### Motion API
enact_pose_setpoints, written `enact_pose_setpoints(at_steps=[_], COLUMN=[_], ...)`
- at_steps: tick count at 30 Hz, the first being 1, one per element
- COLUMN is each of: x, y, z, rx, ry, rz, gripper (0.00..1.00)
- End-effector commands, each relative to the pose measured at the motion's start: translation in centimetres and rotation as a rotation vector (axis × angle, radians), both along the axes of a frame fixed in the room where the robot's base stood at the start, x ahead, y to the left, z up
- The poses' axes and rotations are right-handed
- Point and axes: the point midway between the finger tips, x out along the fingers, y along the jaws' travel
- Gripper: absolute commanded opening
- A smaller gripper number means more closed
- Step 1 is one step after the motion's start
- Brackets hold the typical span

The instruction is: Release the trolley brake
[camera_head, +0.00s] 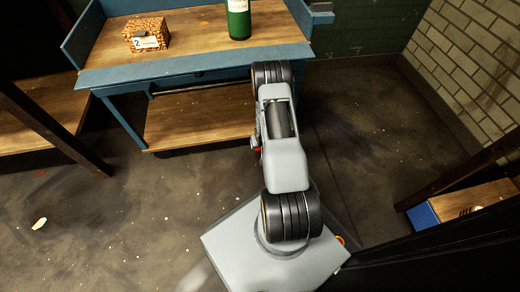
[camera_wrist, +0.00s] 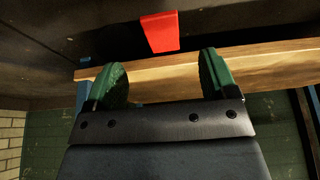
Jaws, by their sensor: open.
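The blue trolley (camera_head: 165,74) with wooden top and lower shelf (camera_head: 195,118) stands ahead in the head view. In the wrist view a flat red tab (camera_wrist: 160,32), likely the brake pedal, sits near the edge of a wooden board (camera_wrist: 158,76). My gripper (camera_wrist: 161,70) has two green pads, apart, with nothing held between them. The red tab lies just beyond the pads, roughly centred between them, with no visible contact. In the head view my arm hides the gripper; a small red patch shows beside the arm, and I cannot tell what it is.
On the trolley top stand a green bottle (camera_head: 239,18) and a woven box (camera_head: 147,33) with a "2" label. A dark post (camera_head: 52,132) is at left, a pale brick wall (camera_head: 476,50) at right. Open floor (camera_head: 110,215) lies front left.

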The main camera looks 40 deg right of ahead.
Motion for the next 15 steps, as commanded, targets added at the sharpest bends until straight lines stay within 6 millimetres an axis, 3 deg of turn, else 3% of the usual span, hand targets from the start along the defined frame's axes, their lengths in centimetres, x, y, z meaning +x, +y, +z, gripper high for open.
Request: enact_pose_setpoints(at_steps=[1, 6, 15], x=[0.4, 1.4, 2.5], y=[-0.2, -0.6, -1.2], z=[-1.5, -4.2, -6.8], rx=[0.0, 0.0, 0.0], ry=[0.0, 0.001, 0.001], rz=[0.0, 0.001, 0.002], gripper=[0.79, 0.79, 0.79])
